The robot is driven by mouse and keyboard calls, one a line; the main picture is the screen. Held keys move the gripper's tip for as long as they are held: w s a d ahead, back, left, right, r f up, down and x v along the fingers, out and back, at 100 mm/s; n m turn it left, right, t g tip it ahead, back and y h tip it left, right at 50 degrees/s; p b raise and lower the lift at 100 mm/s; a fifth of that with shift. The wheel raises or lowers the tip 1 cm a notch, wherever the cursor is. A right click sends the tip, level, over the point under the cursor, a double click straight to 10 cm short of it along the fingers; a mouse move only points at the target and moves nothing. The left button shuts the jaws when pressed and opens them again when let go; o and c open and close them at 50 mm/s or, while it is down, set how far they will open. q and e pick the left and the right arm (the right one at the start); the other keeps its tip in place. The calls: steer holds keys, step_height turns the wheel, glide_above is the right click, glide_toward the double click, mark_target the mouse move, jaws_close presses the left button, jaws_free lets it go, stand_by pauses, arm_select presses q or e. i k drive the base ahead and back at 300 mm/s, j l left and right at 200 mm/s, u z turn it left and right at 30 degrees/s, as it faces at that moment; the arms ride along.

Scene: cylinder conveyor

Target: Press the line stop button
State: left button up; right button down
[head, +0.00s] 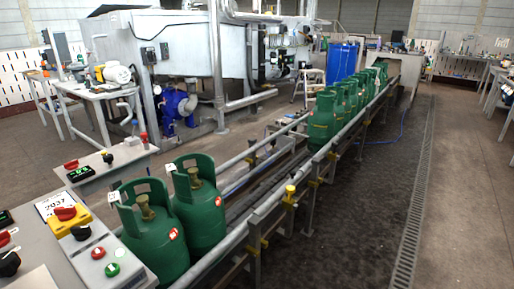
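A pale grey control box (84,250) is at the lower left, on the near panel. It carries a red round button (98,252) and, just below it, a green round button (112,269). No label that I can read tells which control is the line stop. Neither of my grippers shows in the head view.
Two green gas cylinders (198,200) stand on the conveyor (262,205) right of the panel, close to the controls. More cylinders (325,118) queue farther along. A second panel (104,168) with knobs is behind. Open floor (340,230) lies right of the conveyor.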

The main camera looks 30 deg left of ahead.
mark_target(98, 253)
steer(key=i+j+u, duration=0.2)
steer(key=i+u, duration=0.15)
steer(key=i, duration=0.35)
steer(key=i+u, duration=0.4)
steer(key=i, duration=0.3)
steer(key=i+l+u, duration=0.2)
steer(key=i+u, duration=0.15)
steer(key=i, duration=0.3)
steer(key=u, duration=4.1)
